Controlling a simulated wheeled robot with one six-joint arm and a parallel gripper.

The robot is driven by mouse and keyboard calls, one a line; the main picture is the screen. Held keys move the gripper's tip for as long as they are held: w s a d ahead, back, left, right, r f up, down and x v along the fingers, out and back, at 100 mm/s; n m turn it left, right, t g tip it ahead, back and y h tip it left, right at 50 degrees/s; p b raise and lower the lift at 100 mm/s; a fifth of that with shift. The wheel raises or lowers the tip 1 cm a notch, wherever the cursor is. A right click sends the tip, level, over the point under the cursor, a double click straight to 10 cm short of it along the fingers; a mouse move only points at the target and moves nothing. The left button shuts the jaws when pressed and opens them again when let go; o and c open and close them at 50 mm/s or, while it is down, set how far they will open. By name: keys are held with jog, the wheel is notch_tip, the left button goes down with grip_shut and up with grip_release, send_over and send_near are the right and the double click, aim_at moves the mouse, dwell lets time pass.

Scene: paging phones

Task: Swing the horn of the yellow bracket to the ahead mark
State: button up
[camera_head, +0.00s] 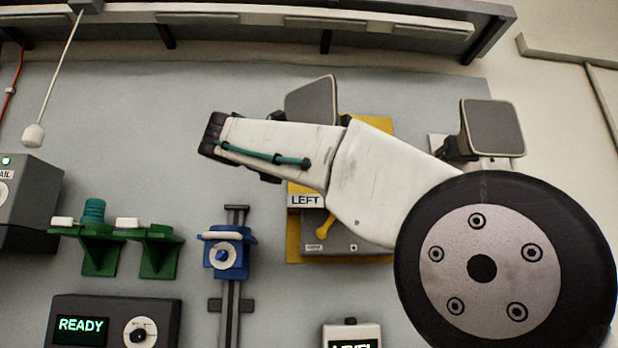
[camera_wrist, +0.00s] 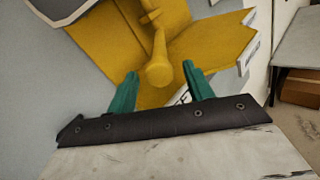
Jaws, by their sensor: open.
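The yellow bracket (camera_head: 380,125) is on the wall, mostly hidden behind my arm in the head view, with a "LEFT" label on it. Its horn (camera_head: 312,100), a dark grey squarish face, sticks out above my arm. In the wrist view the yellow bracket (camera_wrist: 205,25) fills the top. A yellow rod with a rounded knob (camera_wrist: 159,74) points down towards my gripper (camera_wrist: 159,70). The green fingers are apart, one on each side of the knob, with gaps showing. Part of a grey panel, likely the horn (camera_wrist: 62,8), shows at top left. The ahead mark cannot be made out.
A second grey horn (camera_head: 492,128) is mounted right of my arm. Below the bracket is a grey box (camera_head: 345,236) with a yellow lever (camera_head: 325,226). A blue slider (camera_head: 228,258), green brackets (camera_head: 100,255) and a "READY" box (camera_head: 116,325) are left. A shelf (camera_head: 260,22) runs above.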

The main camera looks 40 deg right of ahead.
jog(key=shift+x, duration=2.1)
grip_shut()
jog(key=shift+s, duration=0.1)
